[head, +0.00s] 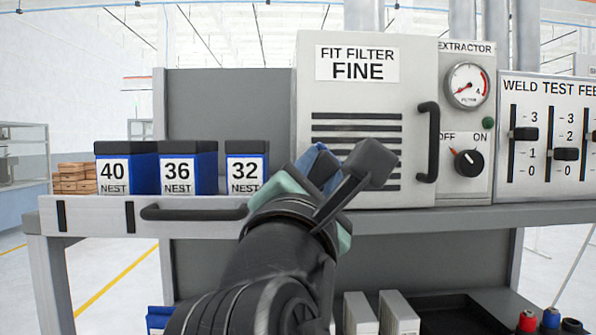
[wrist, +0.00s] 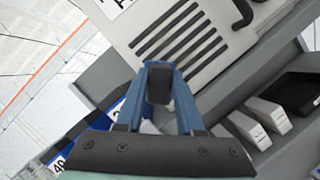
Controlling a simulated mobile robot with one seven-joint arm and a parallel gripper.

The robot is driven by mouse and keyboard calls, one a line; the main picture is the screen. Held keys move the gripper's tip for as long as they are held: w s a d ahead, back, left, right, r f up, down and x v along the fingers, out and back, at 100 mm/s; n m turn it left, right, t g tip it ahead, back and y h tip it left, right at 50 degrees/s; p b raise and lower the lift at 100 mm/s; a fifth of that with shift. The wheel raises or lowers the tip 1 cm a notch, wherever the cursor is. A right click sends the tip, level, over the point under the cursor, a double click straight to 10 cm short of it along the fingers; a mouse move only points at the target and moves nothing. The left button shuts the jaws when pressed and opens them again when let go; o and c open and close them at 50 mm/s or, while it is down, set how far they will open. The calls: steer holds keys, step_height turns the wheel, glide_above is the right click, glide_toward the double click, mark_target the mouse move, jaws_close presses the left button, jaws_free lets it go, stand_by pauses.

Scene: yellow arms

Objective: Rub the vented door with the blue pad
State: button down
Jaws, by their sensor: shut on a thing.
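The vented door (head: 365,99) is light grey with several dark slits and a label reading "FIT FILTER FINE". Its slits run diagonally in the wrist view (wrist: 180,42). My gripper (head: 345,168) is in front of the door's lower left part and is shut on the blue pad (head: 318,166). The pad is largely hidden by the dark gripper parts. In the wrist view, blue surfaces surround a dark block at my gripper (wrist: 160,90), close to the lower slit ends. I cannot tell whether the pad touches the door.
A black handle (head: 428,142) sticks out at the door's right edge. An extractor panel with a gauge (head: 467,85) and knob (head: 468,162) is beside it. Blue boxes labelled 40 (head: 113,176), 36 (head: 178,176) and 32 (head: 244,174) stand on the shelf to the left.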

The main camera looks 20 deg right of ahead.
steer(key=shift+w+d, duration=0.15)
steer(key=shift+w, duration=0.4)
steer(key=shift+w+d, duration=0.15)
steer(key=shift+w, duration=0.35)
steer(key=shift+d, duration=0.1)
steer(key=shift+s+d+r+p, duration=0.95)
steer(key=shift+d+r+p, duration=0.3)
steer(key=shift+d, duration=2.2)
steer(key=shift+w+a+f, duration=0.1)
steer(key=shift+w+a, duration=0.25)
steer(key=shift+a, duration=0.85)
steer(key=shift+w+a+f, duration=0.1)
steer(key=shift+w+a, duration=0.2)
steer(key=shift+a, duration=0.95)
steer(key=shift+w+a+f, duration=0.1)
steer(key=shift+w+a, duration=0.25)
steer(key=shift+a, duration=0.85)
steer(key=shift+d+r+p, duration=0.15)
steer(key=shift+r+p, duration=0.85)
steer(key=shift+r, duration=0.15)
steer(key=shift+s+d+f, duration=0.1)
steer(key=shift+s+d, duration=0.25)
steer(key=shift+d, duration=0.85)
steer(key=shift+s+d+r, duration=0.1)
steer(key=shift+s+d, duration=0.25)
steer(key=shift+d, duration=0.85)
steer(key=shift+s+d+f, duration=0.1)
steer(key=shift+s+d, duration=0.25)
steer(key=shift+d, duration=0.85)
